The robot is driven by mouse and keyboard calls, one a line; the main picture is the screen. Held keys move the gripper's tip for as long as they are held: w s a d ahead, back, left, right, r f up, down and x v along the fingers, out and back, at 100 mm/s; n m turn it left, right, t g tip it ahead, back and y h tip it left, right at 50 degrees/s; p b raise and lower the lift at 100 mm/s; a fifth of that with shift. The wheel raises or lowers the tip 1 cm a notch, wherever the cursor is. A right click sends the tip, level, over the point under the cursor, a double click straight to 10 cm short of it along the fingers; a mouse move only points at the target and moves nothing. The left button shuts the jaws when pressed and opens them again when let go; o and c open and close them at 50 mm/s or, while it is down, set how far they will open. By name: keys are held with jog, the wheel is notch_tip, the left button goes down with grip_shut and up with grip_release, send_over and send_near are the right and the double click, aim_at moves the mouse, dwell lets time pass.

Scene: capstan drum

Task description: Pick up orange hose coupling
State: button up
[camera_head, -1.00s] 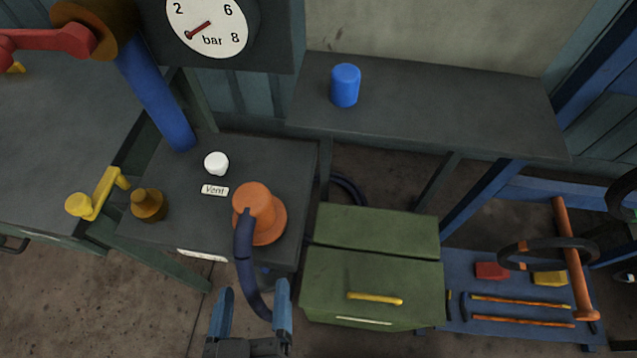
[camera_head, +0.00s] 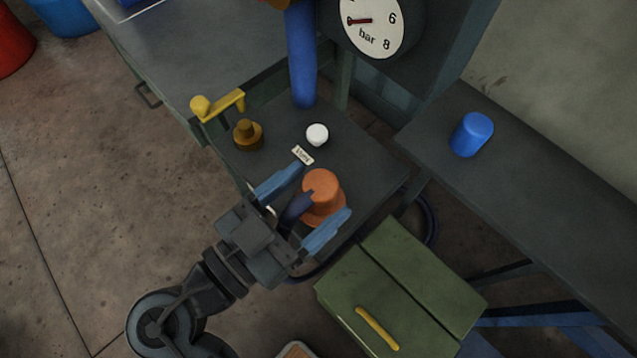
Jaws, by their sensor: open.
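The orange hose coupling (camera_head: 321,187) stands on a small dark table (camera_head: 375,170), near its front edge, with a wide flange at its base. A dark blue hose (camera_head: 296,207) runs from its side toward my gripper. My gripper (camera_head: 313,208) is open, with one blue finger to the left of the coupling and the other to its lower right. The fingers reach around the hose and the near side of the coupling. I cannot tell whether they touch it. The gripper hides part of the hose and of the table's front edge.
A white knob (camera_head: 317,134), a "Vent" label (camera_head: 303,155), a brass fitting (camera_head: 248,135) and a yellow lever (camera_head: 218,104) are close behind and left. A blue upright pipe (camera_head: 301,60) rises behind. A green toolbox (camera_head: 400,290) stands at lower right. A blue cylinder (camera_head: 472,134) stands on the right bench.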

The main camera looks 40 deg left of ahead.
jog(key=shift+w, duration=0.85)
jog(key=c, duration=1.2)
